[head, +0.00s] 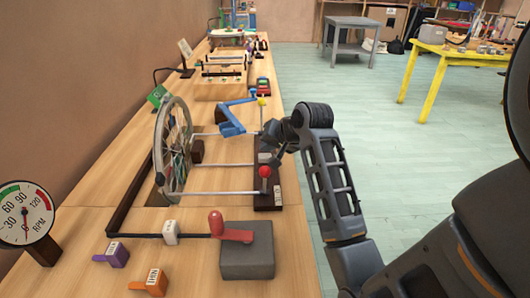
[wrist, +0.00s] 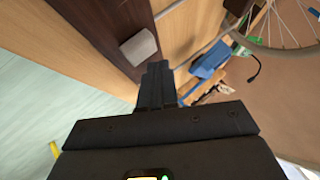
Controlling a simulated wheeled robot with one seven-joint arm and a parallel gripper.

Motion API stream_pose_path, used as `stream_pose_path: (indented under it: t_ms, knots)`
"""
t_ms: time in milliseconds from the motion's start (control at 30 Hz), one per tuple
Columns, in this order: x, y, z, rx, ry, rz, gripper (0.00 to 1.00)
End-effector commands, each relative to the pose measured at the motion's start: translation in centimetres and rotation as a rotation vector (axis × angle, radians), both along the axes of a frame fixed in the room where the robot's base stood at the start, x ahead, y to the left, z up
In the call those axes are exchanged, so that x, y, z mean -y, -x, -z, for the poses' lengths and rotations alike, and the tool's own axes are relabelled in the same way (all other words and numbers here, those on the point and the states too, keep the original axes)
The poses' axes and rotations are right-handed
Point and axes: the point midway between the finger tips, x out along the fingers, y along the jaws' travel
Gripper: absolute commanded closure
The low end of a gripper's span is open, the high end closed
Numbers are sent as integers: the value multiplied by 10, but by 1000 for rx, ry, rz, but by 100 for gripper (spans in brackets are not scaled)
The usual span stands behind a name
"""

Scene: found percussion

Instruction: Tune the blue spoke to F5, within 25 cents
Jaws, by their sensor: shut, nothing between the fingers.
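A spoked wheel (head: 175,150) stands upright on the wooden bench, with several pale rods running right from it to a dark brown block (head: 268,195). A red ball knob (head: 265,171) and a yellow ball knob (head: 262,101) stand at this side. A blue angled part (head: 232,118) sits near the rods; I cannot tell a blue spoke apart. My gripper (head: 272,140) is near the dark block, partly hidden by my arm. In the wrist view its shut, empty fingers (wrist: 157,80) lie beside a light grey block (wrist: 138,47). The wheel (wrist: 280,30) shows at upper right.
A grey box (head: 247,262) with a red crank handle (head: 232,232) stands at the front. Purple (head: 113,254), orange (head: 150,282) and white (head: 171,232) labelled pieces lie nearby. An RPM dial (head: 25,215) is at left. Green floor (head: 330,90) is open right of the bench.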

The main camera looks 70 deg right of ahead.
Motion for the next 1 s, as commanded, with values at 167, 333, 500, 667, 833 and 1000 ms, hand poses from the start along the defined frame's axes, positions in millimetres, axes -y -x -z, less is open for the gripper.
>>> stream_pose_path:
  t_ms: [167,333,500,667,833,1000]
  knots:
    - [0,0,-1,0,0,0,100]
    - [0,0,-2,0,0,0,100]
    - [0,0,-10,0,0,0,100]
    - [0,-1,-24,0,1,-1,100]
    - [0,0,-37,0,1,1,100]
    - [0,-1,-51,1,0,-1,100]
